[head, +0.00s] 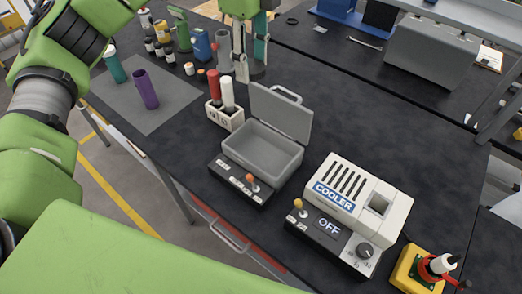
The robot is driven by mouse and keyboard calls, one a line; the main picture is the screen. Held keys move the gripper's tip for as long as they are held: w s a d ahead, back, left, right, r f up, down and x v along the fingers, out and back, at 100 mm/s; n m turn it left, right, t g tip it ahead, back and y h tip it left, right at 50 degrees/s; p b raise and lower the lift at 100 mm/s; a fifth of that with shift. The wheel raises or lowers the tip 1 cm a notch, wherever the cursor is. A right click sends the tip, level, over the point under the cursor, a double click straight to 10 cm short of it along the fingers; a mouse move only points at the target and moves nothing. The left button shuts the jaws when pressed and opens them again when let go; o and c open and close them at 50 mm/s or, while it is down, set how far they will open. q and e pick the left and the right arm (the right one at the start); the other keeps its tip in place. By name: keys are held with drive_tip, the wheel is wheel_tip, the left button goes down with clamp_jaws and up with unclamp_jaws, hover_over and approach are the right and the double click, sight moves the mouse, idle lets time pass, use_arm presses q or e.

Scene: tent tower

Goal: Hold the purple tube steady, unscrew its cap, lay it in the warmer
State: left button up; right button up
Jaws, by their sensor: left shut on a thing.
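The purple tube (148,92) stands upright on a grey mat (165,112) at the left; its top looks open and no distinct cap shows on it. My left gripper (250,76) points down at the top centre, beyond the tube rack and well to the right of the purple tube. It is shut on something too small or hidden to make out. A grey box with a raised lid (262,148) stands at centre, its inside looking empty; it appears to be the warmer, though its label is unreadable. My right gripper is not in view.
A teal tube (115,66) stands behind the purple one. A white rack (225,118) holds red and white tubes. Bottles and small orange-topped items (200,75) stand behind the mat. A cooler (357,195) reading OFF is right of the box. The table's right middle is clear.

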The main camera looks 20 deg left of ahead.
use_arm(q)
wheel_tip(320, 180, down, 16)
drive_tip(key=p, duration=0.2)
hover_over(254, 152)
wheel_tip(254, 152, down, 7)
drive_tip(key=shift+r, duration=0.15)
wheel_tip(254, 152, down, 4)
drive_tip(key=shift+f+p, duration=0.25)
drive_tip(key=shift+p, duration=0.45)
drive_tip(key=shift+f, duration=0.1)
drive_tip(key=shift+f, duration=0.15)
drive_tip(key=o, duration=0.9)
drive_tip(key=shift+d, duration=0.1)
